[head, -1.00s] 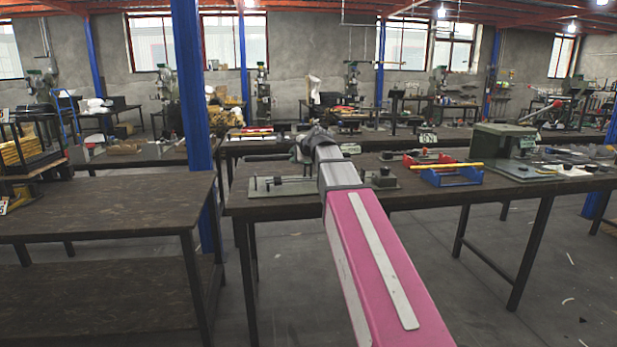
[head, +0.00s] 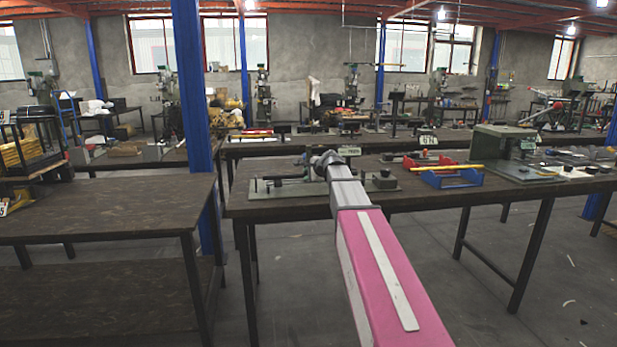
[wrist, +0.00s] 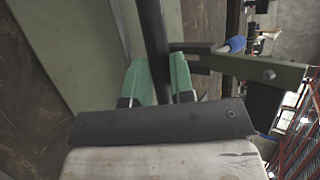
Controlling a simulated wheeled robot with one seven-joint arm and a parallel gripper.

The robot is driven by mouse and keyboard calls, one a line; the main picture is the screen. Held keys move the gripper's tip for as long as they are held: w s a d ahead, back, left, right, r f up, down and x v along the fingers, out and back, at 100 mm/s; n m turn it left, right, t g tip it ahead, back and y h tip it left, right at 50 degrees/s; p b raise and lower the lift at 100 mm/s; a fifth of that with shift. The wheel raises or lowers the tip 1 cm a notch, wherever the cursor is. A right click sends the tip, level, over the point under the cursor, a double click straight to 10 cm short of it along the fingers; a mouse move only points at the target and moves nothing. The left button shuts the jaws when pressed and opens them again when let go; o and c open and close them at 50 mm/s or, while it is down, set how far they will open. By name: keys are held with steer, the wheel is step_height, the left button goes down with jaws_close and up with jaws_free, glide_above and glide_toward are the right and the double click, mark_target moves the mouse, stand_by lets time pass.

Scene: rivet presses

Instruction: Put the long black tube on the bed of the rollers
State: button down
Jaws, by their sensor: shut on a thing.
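In the wrist view, my gripper (wrist: 157,66) has its green fingers on both sides of a long black tube (wrist: 152,22). It is shut on the tube, which runs up out of the picture. A pale green plate (wrist: 70,45) lies beyond it at the left, and a green bar with a blue knob (wrist: 232,45) is at the right. In the head view, a low green fixture (head: 262,190), perhaps the rollers, stands on the middle table. My arm reaches across it and hides its middle. I cannot tell whether the tube touches the fixture.
A bare wooden table (head: 110,210) stands at the left, beside a blue column (head: 190,90). Open floor lies between the tables.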

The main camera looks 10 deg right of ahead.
steer(key=shift+f, duration=0.2)
steer(key=c, duration=1)
jaws_free()
steer(key=v, duration=1.2)
